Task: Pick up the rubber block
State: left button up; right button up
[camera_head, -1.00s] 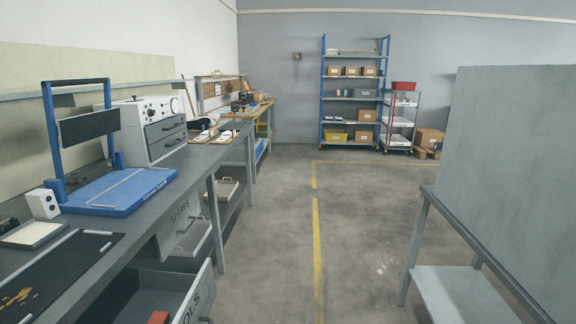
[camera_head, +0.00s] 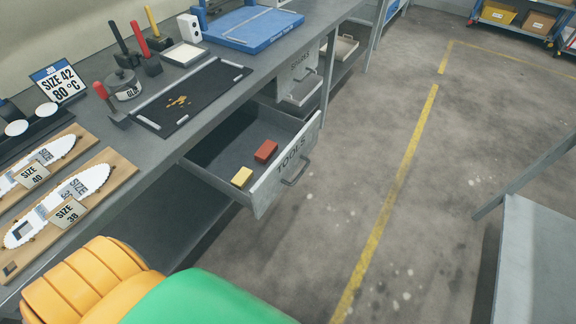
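Two small blocks lie in the open TOOLS drawer (camera_head: 223,143) under the workbench. One is a red-brown block (camera_head: 266,151) near the drawer's front panel. The other is a yellow block (camera_head: 242,177) close to the drawer's near front corner. The blocks are apart from each other. I cannot tell from their look which one is rubber. Neither of my grippers is in view.
The workbench (camera_head: 152,165) carries a black mat (camera_head: 196,97), a blue press base (camera_head: 252,27), tools with coloured handles, and insoles on wooden boards (camera_head: 114,172). A grey table (camera_head: 538,262) stands right; the floor between is clear.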

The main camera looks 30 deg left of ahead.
aim_at(244, 175)
jog(key=u, duration=1.35)
